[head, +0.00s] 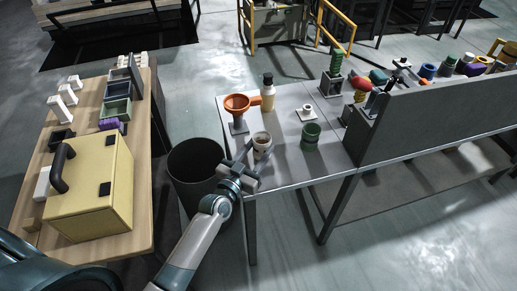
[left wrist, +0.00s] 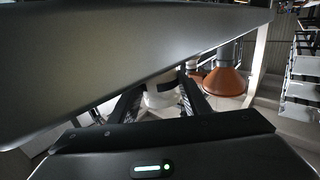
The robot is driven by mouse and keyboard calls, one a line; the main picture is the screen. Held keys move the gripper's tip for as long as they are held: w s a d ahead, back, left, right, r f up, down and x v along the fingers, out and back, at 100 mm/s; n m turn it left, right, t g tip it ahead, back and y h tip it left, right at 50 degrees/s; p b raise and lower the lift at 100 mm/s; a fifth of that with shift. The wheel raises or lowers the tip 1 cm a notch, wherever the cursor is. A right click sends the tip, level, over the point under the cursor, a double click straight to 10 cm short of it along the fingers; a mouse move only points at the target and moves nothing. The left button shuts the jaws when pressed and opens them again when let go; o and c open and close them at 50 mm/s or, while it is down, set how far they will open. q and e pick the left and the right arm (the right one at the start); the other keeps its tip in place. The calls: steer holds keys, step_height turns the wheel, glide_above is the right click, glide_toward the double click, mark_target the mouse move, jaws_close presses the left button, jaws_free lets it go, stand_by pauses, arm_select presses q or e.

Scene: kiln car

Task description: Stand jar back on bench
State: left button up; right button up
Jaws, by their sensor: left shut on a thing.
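My left gripper (head: 255,157) is shut on a pale jar (head: 262,146) at the near left corner of the grey bench (head: 285,168). The jar looks upright, and its open top shows something brown inside. I cannot tell whether its base touches the bench. In the left wrist view the jar (left wrist: 160,95) shows white between the two dark fingers (left wrist: 160,100), partly hidden by them. The bench (left wrist: 120,60) fills the upper left of that view, which looks upside down. My right gripper is not in view.
An orange funnel (head: 237,102) on a stand is just behind the jar, with a cream bottle (head: 268,92) beyond. A green jar (head: 311,135) and a small white cup (head: 307,112) stand to the right. A dark bin (head: 180,165) is left of the bench.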

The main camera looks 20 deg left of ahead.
arm_select(q)
steer(key=shift+f, duration=0.3)
stand_by(0.4)
steer(key=o, duration=1.4)
steer(key=shift+s, duration=0.25)
steer(key=shift+s+a+p, duration=0.25)
steer(key=shift+s, duration=0.95)
steer(key=shift+s+a+p, duration=0.25)
steer(key=shift+s+p, duration=0.05)
steer(key=shift+s, duration=0.95)
steer(key=shift+s+a+p, duration=0.25)
steer(key=shift+s, duration=0.95)
